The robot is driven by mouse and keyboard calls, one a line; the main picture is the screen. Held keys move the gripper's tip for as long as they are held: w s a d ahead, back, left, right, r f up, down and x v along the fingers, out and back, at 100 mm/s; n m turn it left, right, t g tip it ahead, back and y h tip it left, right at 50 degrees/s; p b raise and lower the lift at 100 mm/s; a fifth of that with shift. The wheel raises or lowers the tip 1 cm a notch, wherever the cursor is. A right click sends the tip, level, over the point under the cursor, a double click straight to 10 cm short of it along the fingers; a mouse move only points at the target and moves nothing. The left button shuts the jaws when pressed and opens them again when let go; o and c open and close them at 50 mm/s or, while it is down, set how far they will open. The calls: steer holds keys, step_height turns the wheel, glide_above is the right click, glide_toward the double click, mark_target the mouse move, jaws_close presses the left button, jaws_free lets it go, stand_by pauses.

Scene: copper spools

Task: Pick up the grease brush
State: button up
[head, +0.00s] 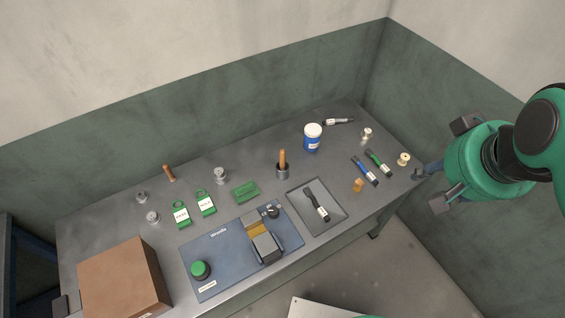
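A wooden handle (282,157) stands upright in a small dark cup (283,172) at the middle of the bench; it looks like the grease brush, but its lower end is hidden in the cup. A blue and white tub (312,142) stands behind it, a little to the right. My gripper (452,165) is at the right, beyond the bench's right end, with its two dark fingers spread wide.
The grey tray (335,219) holds a dark labelled tool (317,203). A blue mat (203,255) bears a fixture. A brown box (122,279) stands front left. Walls border the back and right.

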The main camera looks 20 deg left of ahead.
steer(key=w+a+f+n+g, duration=0.1)
steer(key=w+a, duration=0.5)
steer(key=w, duration=0.4)
steer(key=n+g, duration=0.4)
glide_above(282, 150)
steer(key=f, duration=1.4)
steer(key=f+p, duration=0.1)
steer(key=f, duration=1.3)
steer(key=shift+s+d+f, duration=0.1)
steer(key=shift+d+f, duration=0.1)
steer(key=shift+f, duration=0.1)
steer(key=shift+a+f, duration=0.2)
steer(key=shift+f, duration=0.05)
steer(key=shift+f, duration=0.1)
steer(key=shift+f+b, duration=0.8)
steer(key=shift+f, duration=3.4)
